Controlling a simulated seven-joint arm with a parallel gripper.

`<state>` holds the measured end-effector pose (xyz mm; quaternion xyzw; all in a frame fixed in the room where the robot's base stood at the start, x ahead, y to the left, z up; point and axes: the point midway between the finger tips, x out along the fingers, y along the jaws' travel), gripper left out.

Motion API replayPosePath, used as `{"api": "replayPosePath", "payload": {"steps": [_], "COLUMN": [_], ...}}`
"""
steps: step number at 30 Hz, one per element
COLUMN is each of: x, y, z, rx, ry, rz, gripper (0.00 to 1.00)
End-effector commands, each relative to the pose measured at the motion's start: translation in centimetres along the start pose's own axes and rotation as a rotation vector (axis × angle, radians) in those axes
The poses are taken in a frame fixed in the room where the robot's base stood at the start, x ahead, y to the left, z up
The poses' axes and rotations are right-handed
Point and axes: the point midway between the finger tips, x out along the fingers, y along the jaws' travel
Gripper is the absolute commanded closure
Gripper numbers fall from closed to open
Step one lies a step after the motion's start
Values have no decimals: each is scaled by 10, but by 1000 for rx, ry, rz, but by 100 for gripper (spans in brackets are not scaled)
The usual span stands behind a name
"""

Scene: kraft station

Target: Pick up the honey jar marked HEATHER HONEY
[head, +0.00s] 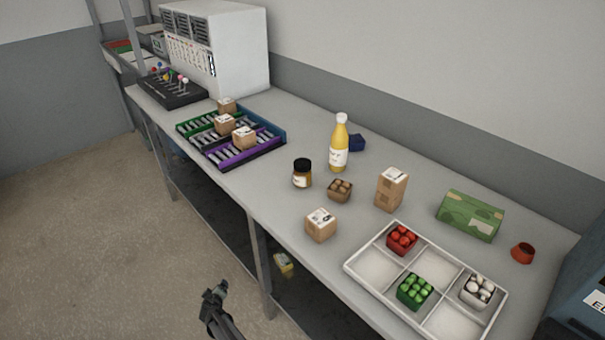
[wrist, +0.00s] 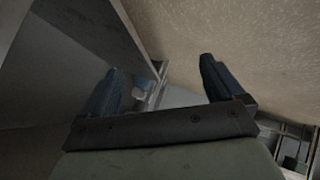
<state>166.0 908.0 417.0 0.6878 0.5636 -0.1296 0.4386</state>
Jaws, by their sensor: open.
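One jar (head: 302,174) with a black lid, dark amber body and white label stands upright on the table in the head view. The print on its label is too small to read. My gripper (head: 217,291) is low in front of the table's front edge, well apart from the jar. In the wrist view my gripper (wrist: 160,85) shows two spread fingers with nothing between them. The jar does not show in the wrist view.
A yellow bottle (head: 338,146) stands behind the jar, right of it. A brown punnet (head: 340,189) and a small carton (head: 321,225) are close by. A white divided tray (head: 350,267) lies at right.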

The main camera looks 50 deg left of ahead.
Motion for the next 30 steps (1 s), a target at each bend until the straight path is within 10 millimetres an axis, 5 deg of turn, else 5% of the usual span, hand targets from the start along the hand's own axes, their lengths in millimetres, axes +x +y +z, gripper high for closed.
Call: {"api": "replayPosePath", "payload": {"steps": [1, 6, 14, 23, 30], "x": [1, -7, -27, -52, -78], "y": [-21, -68, -121, -91, -27], "z": [-22, -72, -141, -194, -231], "rx": [-23, -73, -115, -54, 44], "ry": [32, 112, 209, 224, 204], "rz": [-14, -50, -94, -95, -92], "gripper": [5, 5, 5, 5, 5]}}
